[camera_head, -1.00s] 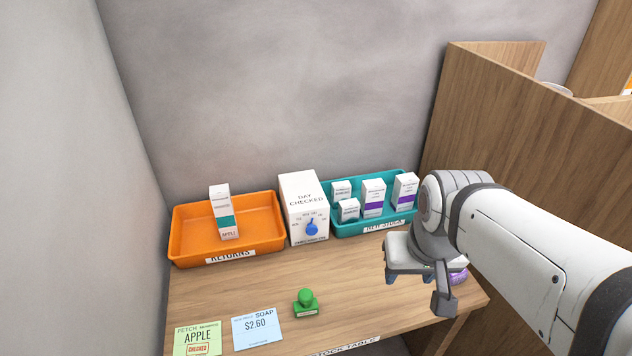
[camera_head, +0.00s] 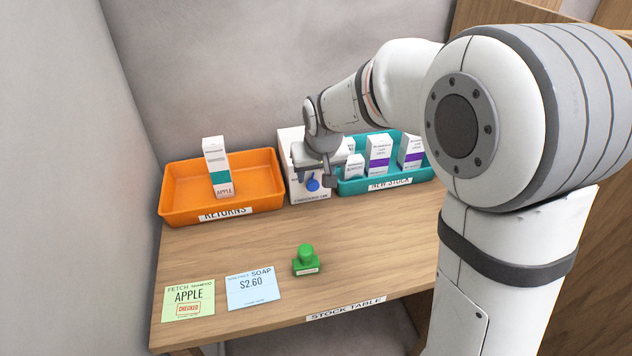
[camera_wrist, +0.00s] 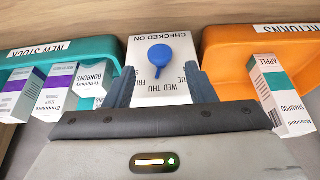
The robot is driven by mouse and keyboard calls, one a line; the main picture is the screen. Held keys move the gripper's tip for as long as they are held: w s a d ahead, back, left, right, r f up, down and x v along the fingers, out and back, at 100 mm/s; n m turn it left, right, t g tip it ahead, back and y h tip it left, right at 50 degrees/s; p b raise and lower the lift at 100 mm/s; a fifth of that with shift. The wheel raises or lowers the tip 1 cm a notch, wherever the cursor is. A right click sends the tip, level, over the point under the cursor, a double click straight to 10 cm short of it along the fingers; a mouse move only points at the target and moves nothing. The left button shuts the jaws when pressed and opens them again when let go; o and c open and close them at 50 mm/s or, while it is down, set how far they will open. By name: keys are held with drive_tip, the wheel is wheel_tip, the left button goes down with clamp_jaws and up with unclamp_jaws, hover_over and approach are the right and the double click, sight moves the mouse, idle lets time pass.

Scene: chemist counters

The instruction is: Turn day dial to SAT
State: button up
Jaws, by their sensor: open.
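The day dial is a blue teardrop knob (camera_wrist: 166,57) on the front of the white DAY CHECKED box (camera_head: 298,190). In the wrist view the box is upside down, and the knob's narrow end points down and slightly left, towards the day labels. WED, THU and FRI show in part; I cannot read SAT, and which day is pointed at is unclear. My gripper (camera_head: 318,172) is open in front of the box and hides much of its face. In the wrist view its fingers (camera_wrist: 159,72) stand either side of the knob, with visible gaps.
The orange RETURNS tray (camera_head: 170,205) with an apple shampoo carton (camera_head: 217,168) is left of the box. The teal NEW STOCK tray (camera_head: 360,187) with several cartons is right. A green stamp (camera_head: 307,262) and two cards lie in front on the table (camera_head: 390,235).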

sight(314, 182)
drive_tip(key=x, duration=0.5)
drive_tip(key=shift+f, duration=0.1)
